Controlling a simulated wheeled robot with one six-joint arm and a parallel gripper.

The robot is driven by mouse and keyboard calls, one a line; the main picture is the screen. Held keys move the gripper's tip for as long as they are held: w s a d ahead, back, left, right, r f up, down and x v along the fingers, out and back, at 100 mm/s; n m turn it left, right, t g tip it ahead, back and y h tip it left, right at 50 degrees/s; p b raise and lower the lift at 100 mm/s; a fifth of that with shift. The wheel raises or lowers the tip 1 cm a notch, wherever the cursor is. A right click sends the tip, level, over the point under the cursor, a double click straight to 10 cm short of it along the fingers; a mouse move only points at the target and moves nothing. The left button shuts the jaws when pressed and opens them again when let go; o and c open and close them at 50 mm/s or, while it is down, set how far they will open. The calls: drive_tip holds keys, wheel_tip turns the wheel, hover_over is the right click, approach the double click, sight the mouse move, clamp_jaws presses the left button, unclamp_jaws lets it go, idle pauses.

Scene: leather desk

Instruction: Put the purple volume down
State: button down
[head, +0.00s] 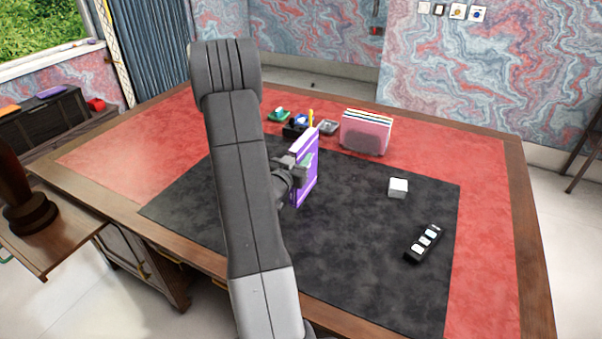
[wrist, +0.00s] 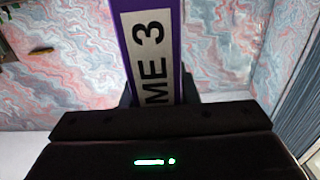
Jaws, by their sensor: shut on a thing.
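The purple volume (head: 305,172) is upright in my gripper (head: 297,168), over the dark mat (head: 350,240) on the desk. In the head view I cannot tell whether its lower edge touches the mat. In the wrist view the volume's spine (wrist: 150,50) shows a white label with black lettering that ends in "ME 3". My gripper (wrist: 158,95) is shut on the volume there, its fingers mostly hidden behind the dark gripper body. My arm hides part of the mat and desk left of the volume.
The mat between volume and cube is clear.

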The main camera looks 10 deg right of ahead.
drive_tip(key=shift+f+p, duration=0.3)
drive_tip(key=shift+f, duration=2.1)
drive_tip(key=shift+f+b, duration=0.2)
drive_tip(key=shift+b, duration=0.1)
drive_tip(key=c, duration=1.1)
unclamp_jaws()
drive_tip(key=shift+r, duration=0.1)
